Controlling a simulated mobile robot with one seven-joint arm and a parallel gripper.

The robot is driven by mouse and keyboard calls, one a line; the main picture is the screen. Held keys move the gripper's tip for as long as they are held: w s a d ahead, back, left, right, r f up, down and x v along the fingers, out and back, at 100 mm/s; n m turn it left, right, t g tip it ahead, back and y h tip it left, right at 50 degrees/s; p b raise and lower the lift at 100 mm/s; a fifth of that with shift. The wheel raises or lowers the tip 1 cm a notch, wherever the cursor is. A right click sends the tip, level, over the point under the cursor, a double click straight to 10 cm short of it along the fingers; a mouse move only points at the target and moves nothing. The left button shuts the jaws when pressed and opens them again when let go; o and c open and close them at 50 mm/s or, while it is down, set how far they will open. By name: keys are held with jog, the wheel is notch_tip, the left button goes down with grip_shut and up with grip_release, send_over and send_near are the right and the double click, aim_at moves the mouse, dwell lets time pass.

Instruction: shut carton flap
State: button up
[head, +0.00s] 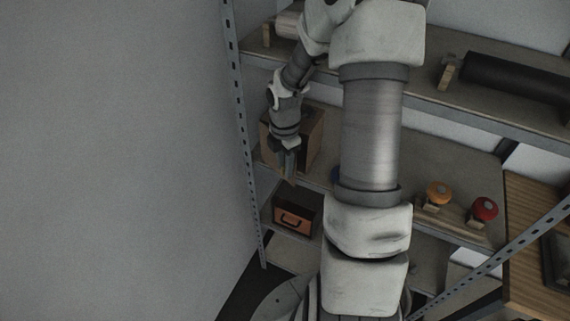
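A brown cardboard carton (311,138) stands on the middle shelf at its left end, beside the slotted post. My arm reaches down in front of it and covers part of it. I cannot make out which flap stands open or how far. My gripper (287,172) points down at the carton's front, near its lower edge. Its fingers are small and dark here, and I cannot tell whether they touch the carton or how far apart they are.
The slotted post (243,125) rises close to the left of the carton. An orange-fronted box (293,219) sits on the shelf below. An orange knob-like item (438,192) and a red one (485,208) stand further right. A dark roll (515,78) lies on the upper shelf.

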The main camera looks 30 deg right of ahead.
notch_tip(320, 180, up, 8)
jog(key=shift+f, duration=0.25)
